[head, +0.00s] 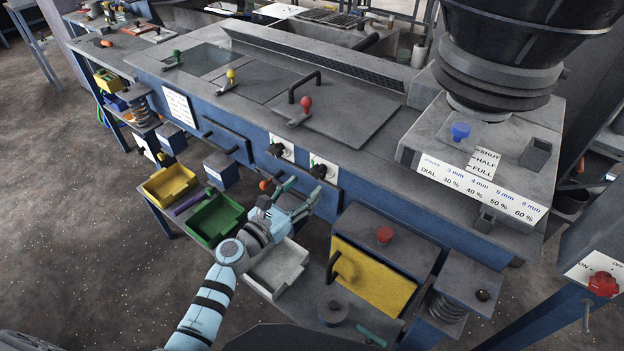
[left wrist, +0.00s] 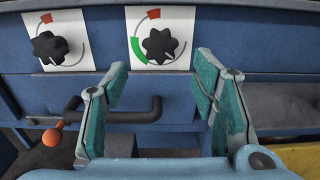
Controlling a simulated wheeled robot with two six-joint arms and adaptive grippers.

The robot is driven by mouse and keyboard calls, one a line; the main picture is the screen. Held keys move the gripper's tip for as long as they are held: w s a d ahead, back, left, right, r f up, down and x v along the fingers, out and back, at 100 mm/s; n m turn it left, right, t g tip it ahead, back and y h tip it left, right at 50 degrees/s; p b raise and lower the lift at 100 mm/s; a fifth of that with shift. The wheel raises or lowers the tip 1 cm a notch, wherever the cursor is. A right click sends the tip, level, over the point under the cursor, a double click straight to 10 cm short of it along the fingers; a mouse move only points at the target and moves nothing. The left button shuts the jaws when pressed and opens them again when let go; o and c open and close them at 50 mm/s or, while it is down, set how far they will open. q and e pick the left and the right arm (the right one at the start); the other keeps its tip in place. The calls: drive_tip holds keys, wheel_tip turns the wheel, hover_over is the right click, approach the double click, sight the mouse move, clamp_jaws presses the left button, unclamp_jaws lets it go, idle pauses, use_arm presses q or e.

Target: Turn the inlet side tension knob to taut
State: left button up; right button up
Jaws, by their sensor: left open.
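Two black lobed knobs sit on white dial cards on the blue front wall of the screen. The right knob (head: 319,171) is in the middle of the left wrist view (left wrist: 160,45), with a red mark above it and a green arc at its left. The left knob (head: 276,149) also shows in the left wrist view (left wrist: 48,47), with a red mark above it. No label shows which is the inlet side one. My left gripper (head: 303,194) is open and empty, just below and in front of the right knob, its fingers (left wrist: 160,86) spread apart. My right gripper is out of view.
A dark bar handle (left wrist: 130,112) and an orange ball knob (left wrist: 52,137) lie below the left dial. Green (head: 214,222) and white (head: 280,268) bins stand beneath my arm. A yellow panel (head: 372,279) is at the right. The hopper (head: 500,50) stands above right.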

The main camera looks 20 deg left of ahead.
sight(316, 178)
use_arm(q)
drive_tip(key=x, duration=0.4)
drive_tip(key=shift+w+d+f+b, duration=0.15)
drive_tip(key=shift+w+b, duration=0.2)
drive_tip(key=shift+b, duration=0.05)
drive_tip(key=c, duration=1.1)
drive_tip(key=shift+m, duration=0.3)
